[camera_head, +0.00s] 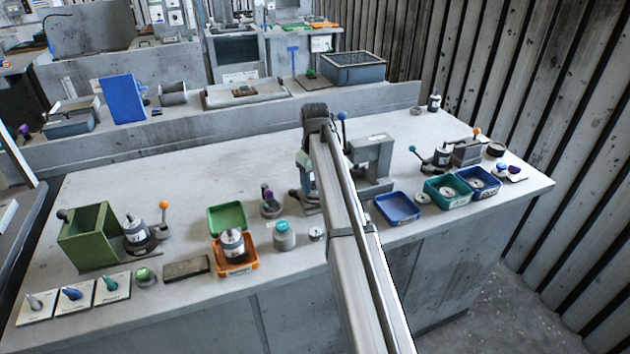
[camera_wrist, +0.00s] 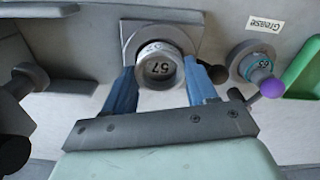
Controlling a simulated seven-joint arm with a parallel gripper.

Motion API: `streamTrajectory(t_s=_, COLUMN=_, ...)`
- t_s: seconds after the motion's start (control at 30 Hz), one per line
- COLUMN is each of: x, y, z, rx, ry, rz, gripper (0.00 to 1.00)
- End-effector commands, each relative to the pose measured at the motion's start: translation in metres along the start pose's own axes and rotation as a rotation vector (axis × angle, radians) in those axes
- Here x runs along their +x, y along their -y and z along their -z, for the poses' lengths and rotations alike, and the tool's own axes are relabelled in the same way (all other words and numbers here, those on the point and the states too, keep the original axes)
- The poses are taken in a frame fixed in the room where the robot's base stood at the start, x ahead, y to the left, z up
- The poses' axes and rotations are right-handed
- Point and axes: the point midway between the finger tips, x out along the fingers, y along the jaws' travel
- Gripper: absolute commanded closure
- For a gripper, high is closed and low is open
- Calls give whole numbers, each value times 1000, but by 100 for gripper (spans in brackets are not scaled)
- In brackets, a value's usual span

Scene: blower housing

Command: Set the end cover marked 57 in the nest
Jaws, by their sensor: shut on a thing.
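The end cover marked 57 (camera_wrist: 158,68) is a round grey piece, its number face toward the wrist camera. In the wrist view my gripper (camera_wrist: 161,82) has its two blue fingers on either side of the cover and is shut on it. Just beyond the cover is a grey block with a rounded seat (camera_wrist: 131,30), which looks like the nest. The cover overlaps it in the picture; I cannot tell whether it touches or sits in it. In the head view my arm hides the cover and most of the gripper.
A purple-knobbed piece with a teal ring (camera_wrist: 255,68) stands to the right by the "Grease" label (camera_wrist: 265,23). A grey press-like frame (camera_head: 370,160) stands right of my arm. An empty blue tray (camera_head: 397,208) and a green tray (camera_head: 447,203) lie farther right.

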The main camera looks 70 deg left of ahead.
Motion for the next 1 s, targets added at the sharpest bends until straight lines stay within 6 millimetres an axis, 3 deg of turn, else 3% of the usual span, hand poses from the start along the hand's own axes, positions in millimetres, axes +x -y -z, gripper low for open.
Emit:
streamTrajectory(t_s=0.6, x=10, y=0, z=0, rx=0, ry=0, rz=0, gripper=75)
streamTrajectory(t_s=0.63, x=10, y=0, z=0, rx=0, ry=-1, rz=0, gripper=40)
streamTrajectory(t_s=0.9, x=10, y=0, z=0, rx=0, ry=0, rz=0, gripper=14)
streamTrajectory(t_s=1.0, x=10, y=0, z=0, rx=0, ry=0, rz=0, gripper=13)
